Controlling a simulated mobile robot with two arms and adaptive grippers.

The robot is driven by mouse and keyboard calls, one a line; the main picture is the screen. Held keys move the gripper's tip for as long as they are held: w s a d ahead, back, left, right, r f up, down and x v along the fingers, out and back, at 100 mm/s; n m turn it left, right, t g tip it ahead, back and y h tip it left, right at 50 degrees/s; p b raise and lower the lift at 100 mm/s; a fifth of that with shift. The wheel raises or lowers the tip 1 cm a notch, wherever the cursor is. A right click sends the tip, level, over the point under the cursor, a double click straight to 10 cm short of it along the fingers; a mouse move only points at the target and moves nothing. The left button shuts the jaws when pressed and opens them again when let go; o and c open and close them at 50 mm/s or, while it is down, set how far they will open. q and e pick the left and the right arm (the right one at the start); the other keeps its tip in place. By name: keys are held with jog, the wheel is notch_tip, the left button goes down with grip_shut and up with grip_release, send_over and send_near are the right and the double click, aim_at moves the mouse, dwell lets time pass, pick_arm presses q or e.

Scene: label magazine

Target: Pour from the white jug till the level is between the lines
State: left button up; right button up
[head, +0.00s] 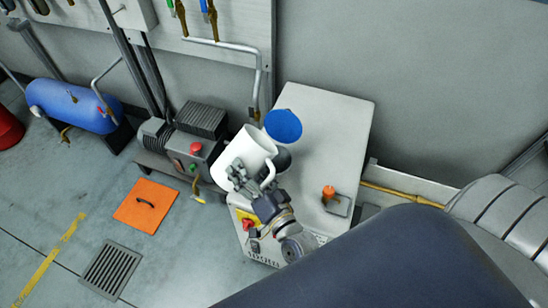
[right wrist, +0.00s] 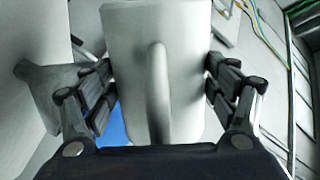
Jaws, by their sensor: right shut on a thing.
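The white jug (head: 243,152) is held in the air by my right gripper (head: 240,178), over the left edge of a light grey cabinet. In the head view it looks tilted; I cannot see any liquid in it or leaving it. In the right wrist view the jug (right wrist: 190,60) stands between the two fingers of my right gripper (right wrist: 160,92), which press on its sides, with its handle (right wrist: 158,95) facing the camera. A blue disc (head: 283,125) and a dark round part beside it lie just right of the jug, partly hidden by it. No level lines can be made out. My left gripper is out of view.
The cabinet (head: 335,120) carries an orange-topped fitting (head: 329,192) at its right. A pump with a red button (head: 196,148) stands at left, with a blue tank (head: 75,106) beyond it. An orange mat (head: 135,213) and a floor grate (head: 110,269) lie on the floor.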

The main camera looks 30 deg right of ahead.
jog(key=shift+r+m, duration=0.1)
jog(key=shift+m, duration=1.2)
dwell(0.4)
jog(key=shift+d+m, duration=0.2)
jog(key=shift+m, duration=0.6)
jog(key=shift+d+r+m, duration=0.1)
jog(key=shift+r+m, duration=0.15)
jog(key=shift+m, duration=0.05)
dwell(0.4)
dwell(0.8)
